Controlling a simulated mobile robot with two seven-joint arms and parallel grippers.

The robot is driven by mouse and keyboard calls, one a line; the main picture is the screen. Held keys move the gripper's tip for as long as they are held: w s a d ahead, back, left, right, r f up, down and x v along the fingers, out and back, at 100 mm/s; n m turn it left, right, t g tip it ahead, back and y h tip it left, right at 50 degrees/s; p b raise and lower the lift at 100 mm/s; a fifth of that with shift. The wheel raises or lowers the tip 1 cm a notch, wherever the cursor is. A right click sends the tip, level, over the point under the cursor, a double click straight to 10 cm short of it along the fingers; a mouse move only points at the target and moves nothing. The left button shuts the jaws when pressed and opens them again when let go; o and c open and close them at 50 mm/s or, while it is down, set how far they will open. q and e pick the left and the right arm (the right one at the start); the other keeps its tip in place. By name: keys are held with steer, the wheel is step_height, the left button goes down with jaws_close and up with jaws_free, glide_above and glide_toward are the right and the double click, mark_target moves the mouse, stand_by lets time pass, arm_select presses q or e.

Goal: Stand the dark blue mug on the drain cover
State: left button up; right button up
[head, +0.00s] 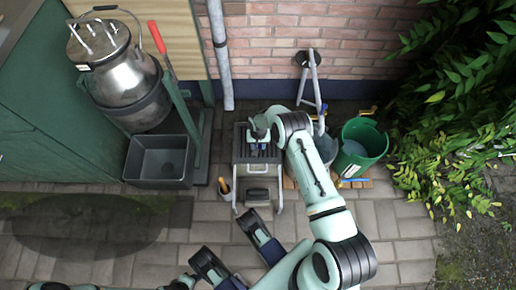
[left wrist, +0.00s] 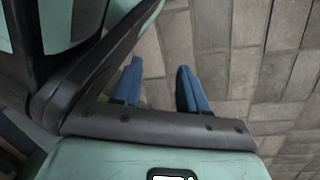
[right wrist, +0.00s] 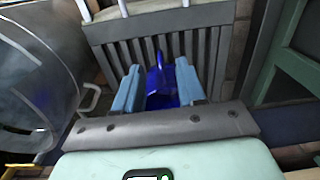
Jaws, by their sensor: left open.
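The dark blue mug (right wrist: 162,88) stands on a grey slatted step stool (right wrist: 112,35), between the fingers of my right gripper (right wrist: 158,88). The fingers are apart, with no clear grip on the mug. In the head view, my right gripper (head: 257,135) is over the stool top and hides most of the mug (head: 256,146). My left gripper (head: 229,242) is open and empty above the paving, low in the head view. A dark rectangular patch (head: 181,213) on the paving left of the stool may be the drain cover; I cannot tell for sure.
A grey basin (head: 160,160) and a steel churn (head: 130,85) on a green stand are at left. A green bucket (head: 362,145) and a grey tub stand right of the stool. A brick wall closes the back and leafy plants the right. The front paving is mostly clear.

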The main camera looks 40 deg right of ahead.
step_height(320, 180, up, 6)
steer(key=f+p, duration=0.1)
steer(key=s+a+f+n+t+y, duration=0.1)
steer(key=s+a+f+y, duration=0.1)
steer(key=s+a, duration=1)
arm_select(q)
steer(key=shift+t, duration=0.7)
steer(key=w+r, duration=0.2)
steer(key=w, duration=0.1)
steer(key=shift+w+d+r, duration=0.2)
steer(key=shift+w+r, duration=0.1)
steer(key=shift+r, duration=0.05)
arm_select(e)
steer(key=s+a+r, duration=0.2)
steer(key=s, duration=0.4)
steer(key=s+a+r+n, duration=0.1)
steer(key=s+a, duration=0.2)
steer(key=s, duration=0.3)
steer(key=shift+s+r, duration=0.35)
